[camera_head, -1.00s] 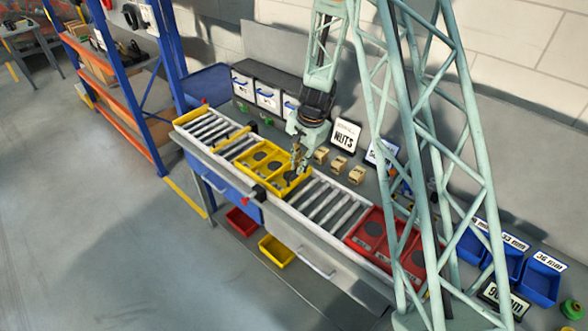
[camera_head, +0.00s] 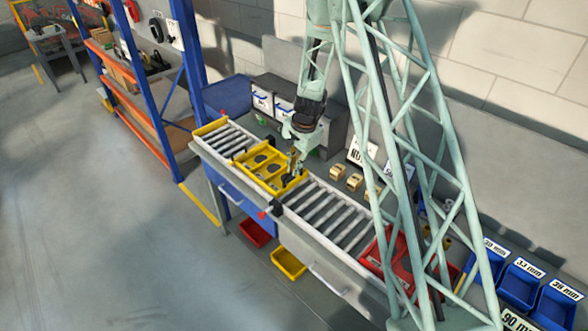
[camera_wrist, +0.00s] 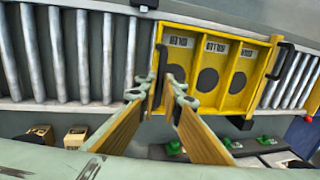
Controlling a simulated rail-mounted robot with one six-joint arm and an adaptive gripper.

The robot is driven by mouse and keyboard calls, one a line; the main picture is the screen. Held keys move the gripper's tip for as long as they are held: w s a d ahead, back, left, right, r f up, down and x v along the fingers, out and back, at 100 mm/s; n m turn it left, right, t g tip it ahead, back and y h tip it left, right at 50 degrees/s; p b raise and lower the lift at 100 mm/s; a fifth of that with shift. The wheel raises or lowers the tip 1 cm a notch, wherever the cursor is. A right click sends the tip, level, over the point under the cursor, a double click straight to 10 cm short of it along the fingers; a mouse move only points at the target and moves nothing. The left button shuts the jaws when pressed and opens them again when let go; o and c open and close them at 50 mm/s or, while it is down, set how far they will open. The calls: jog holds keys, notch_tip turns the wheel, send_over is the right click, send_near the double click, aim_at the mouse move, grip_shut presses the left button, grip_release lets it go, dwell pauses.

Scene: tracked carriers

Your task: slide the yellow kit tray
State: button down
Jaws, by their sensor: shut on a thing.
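The yellow kit tray (camera_head: 262,172) lies flat on the roller conveyor (camera_head: 330,215), toward its far left part. In the wrist view the tray (camera_wrist: 205,104) shows three labelled compartments, each with a dark round spot. It has a black handle at each end; the far one (camera_wrist: 281,60) is free. My gripper (camera_head: 294,168) is at the tray's near right end. In the wrist view its two fingers (camera_wrist: 166,92) are shut on the near black handle (camera_wrist: 162,62). The fingers partly hide this handle and the tray's edge.
Bare rollers (camera_wrist: 70,55) lie on the near side of the tray. A red tray (camera_head: 385,255) sits farther right on the conveyor, partly behind my lattice structure. Small tan blocks (camera_head: 354,181) stand along the back. Blue bins (camera_head: 520,283) are at the right.

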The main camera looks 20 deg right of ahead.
jog(key=c, duration=2.8)
grip_release()
jog(key=shift+r, duration=0.1)
jog(key=shift+s+d+r, duration=0.15)
jog(key=shift+s+r, duration=0.2)
jog(key=shift+r, duration=1.6)
jog(key=shift+s+d+r, duration=0.2)
jog(key=shift+s+r, duration=0.15)
jog(key=shift+r, duration=1.55)
jog(key=shift+s+d+r, duration=0.15)
jog(key=shift+s+r, duration=0.2)
jog(key=shift+r, duration=1.6)
